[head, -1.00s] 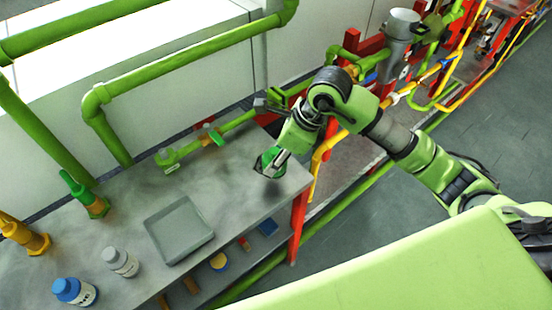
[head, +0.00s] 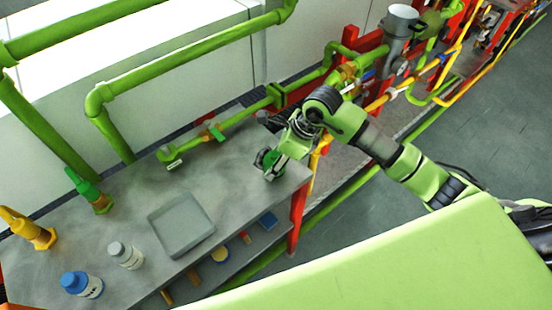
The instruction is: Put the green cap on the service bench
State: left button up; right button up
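The green cap (head: 266,158) shows as a small dark green piece between the dark fingers of my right gripper (head: 268,164), partly hidden by them. The gripper appears shut on it, over the right end of the grey service bench (head: 225,165). I cannot tell whether the cap touches the bench top. My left gripper is not in view.
A grey tray (head: 152,222) lies on the bench. A white bottle (head: 127,256), a blue-capped bottle (head: 82,285), a green fitting (head: 92,192) and a yellow fitting (head: 28,230) stand left of it. Green pipes (head: 190,60) run behind. Bare bench top lies between tray and gripper.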

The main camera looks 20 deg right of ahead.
jog(key=shift+r, duration=0.15)
jog(key=b+v, duration=0.2)
jog(key=v, duration=1)
